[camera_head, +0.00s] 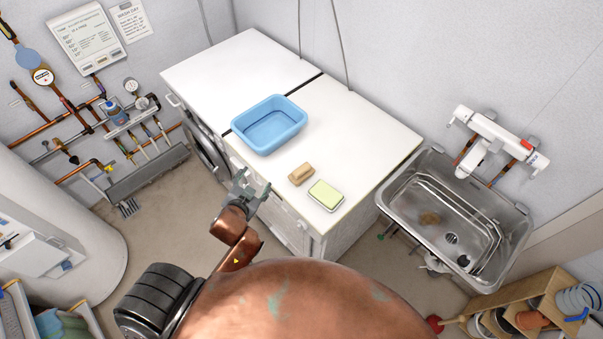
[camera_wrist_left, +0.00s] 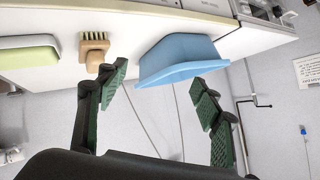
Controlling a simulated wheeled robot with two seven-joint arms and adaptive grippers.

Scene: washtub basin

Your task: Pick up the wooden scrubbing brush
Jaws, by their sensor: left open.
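The wooden scrubbing brush (camera_head: 301,174) lies on the white counter top, between the blue basin and a pale green block. In the left wrist view, which is turned upside down, the brush (camera_wrist_left: 95,55) shows a tan wooden body with bristles against the counter. My left gripper (camera_head: 252,185) is open and empty, to the left of the brush and apart from it, by the counter's front edge. In the left wrist view its two fingers (camera_wrist_left: 158,78) are spread wide, and the brush appears beyond the left finger. My right gripper is in neither view.
The blue basin (camera_head: 269,124) stands on the counter behind the brush. The pale green block (camera_head: 326,194) in a white dish lies close to the brush's right. A metal sink (camera_head: 455,215) is farther right. The counter's back right part is clear.

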